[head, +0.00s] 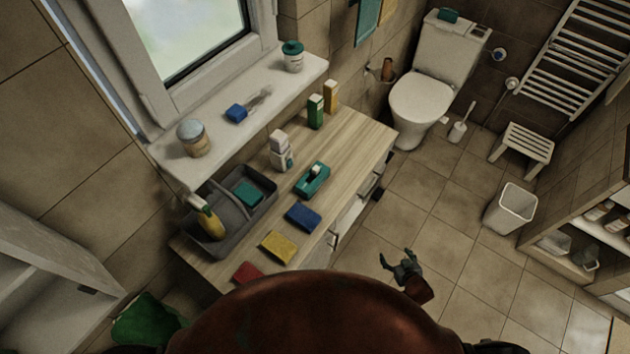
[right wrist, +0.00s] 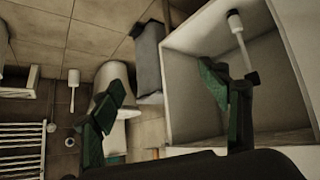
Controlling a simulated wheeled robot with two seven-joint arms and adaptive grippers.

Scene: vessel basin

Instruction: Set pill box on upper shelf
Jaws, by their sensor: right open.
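My left gripper is out of view.
The counter (head: 350,135) holds a grey caddy (head: 262,215), a teal dispenser (head: 312,180), bottles, boxes and colored sponges. A white bin (head: 510,208) and stool (head: 522,146) stand near the shelf unit. A white open cabinet (head: 45,265) is at left.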

